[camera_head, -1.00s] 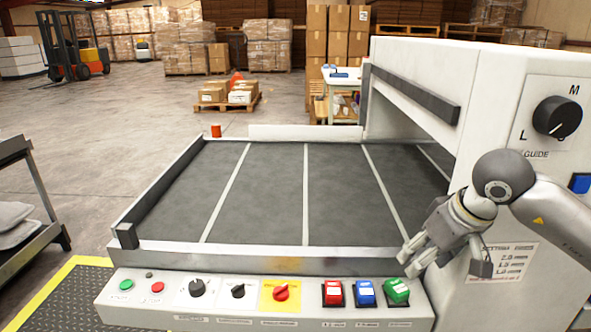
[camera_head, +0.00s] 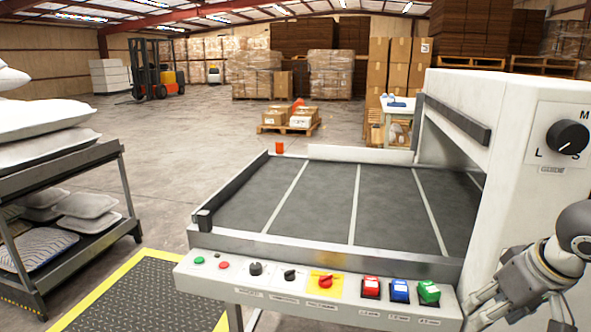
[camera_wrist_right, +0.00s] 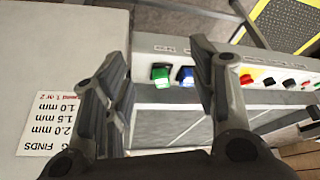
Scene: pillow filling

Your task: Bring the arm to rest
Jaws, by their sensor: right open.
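My right gripper (camera_head: 520,297) is at the right edge of the head view, in front of the white machine and beside the right end of its control panel (camera_head: 310,286). In the right wrist view my right gripper (camera_wrist_right: 155,92) is open, its fingers spread with nothing between them. The green button (camera_wrist_right: 160,76) and the blue button (camera_wrist_right: 186,76) show beyond the gap between the fingers, apart from them. My left gripper is not in view.
The machine's dark bed (camera_head: 330,205) is empty. A rack (camera_head: 70,165) with white pillows stands at the left. A black mat (camera_head: 150,295) with a yellow border lies on the floor. A red cup-like object (camera_head: 279,148) stands at the bed's back left corner.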

